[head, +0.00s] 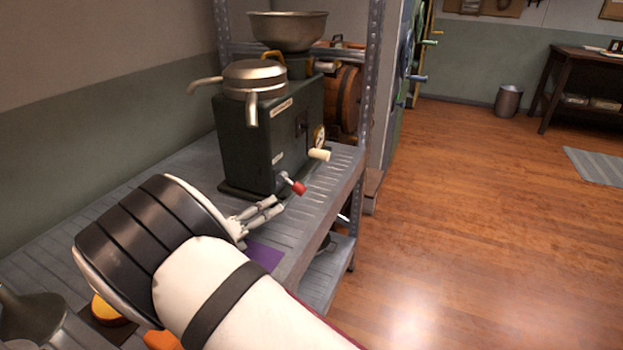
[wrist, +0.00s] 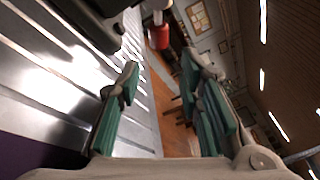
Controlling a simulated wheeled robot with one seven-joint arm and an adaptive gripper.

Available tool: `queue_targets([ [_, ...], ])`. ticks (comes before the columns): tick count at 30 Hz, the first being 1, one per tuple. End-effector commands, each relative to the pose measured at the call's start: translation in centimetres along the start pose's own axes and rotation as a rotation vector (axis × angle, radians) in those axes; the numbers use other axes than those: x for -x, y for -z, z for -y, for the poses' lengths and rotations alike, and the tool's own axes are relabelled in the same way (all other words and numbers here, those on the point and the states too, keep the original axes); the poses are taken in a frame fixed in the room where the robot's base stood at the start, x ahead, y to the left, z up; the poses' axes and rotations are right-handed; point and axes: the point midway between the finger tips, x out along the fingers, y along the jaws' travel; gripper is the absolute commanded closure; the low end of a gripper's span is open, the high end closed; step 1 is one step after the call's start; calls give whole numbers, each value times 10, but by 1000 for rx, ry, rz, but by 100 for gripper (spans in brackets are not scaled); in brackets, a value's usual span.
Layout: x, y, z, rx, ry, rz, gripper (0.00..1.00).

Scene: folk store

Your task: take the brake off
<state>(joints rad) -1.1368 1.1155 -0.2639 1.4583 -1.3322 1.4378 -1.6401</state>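A dark green machine (head: 255,140) with metal spouts and a bowl on top stands on the grey metal shelf. A short lever with a red grip (head: 298,187) sticks out low on its front; I take it for the brake, but its label is too small to read. The red grip also shows in the wrist view (wrist: 158,37), upper middle, beyond my fingertips. A cream-handled crank (head: 319,154) sits above and right of it. My gripper (head: 272,208) is just in front of and below the red grip, its fingers apart with nothing between them, and it appears not to touch the lever.
The grey slatted shelf (head: 318,205) runs under the machine, with a purple patch (head: 264,256) near my wrist. A metal upright (head: 370,90) rises behind the machine. A wooden barrel (head: 345,100) is behind. Open wooden floor (head: 450,220) lies right.

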Motion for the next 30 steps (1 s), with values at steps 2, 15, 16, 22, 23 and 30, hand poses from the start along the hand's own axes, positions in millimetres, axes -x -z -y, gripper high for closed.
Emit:
queue_targets([
  [2, 2, -2, -3, 13, 1, 15, 67],
  [15, -66, -1, -3, 13, 4, 12, 67],
  [16, -72, -2, -4, 13, 3, 13, 67],
  [22, -101, -2, -4, 13, 1, 13, 67],
  [23, -105, -2, -4, 12, 1, 13, 67],
  [30, -117, -3, -3, 12, 0, 14, 67],
])
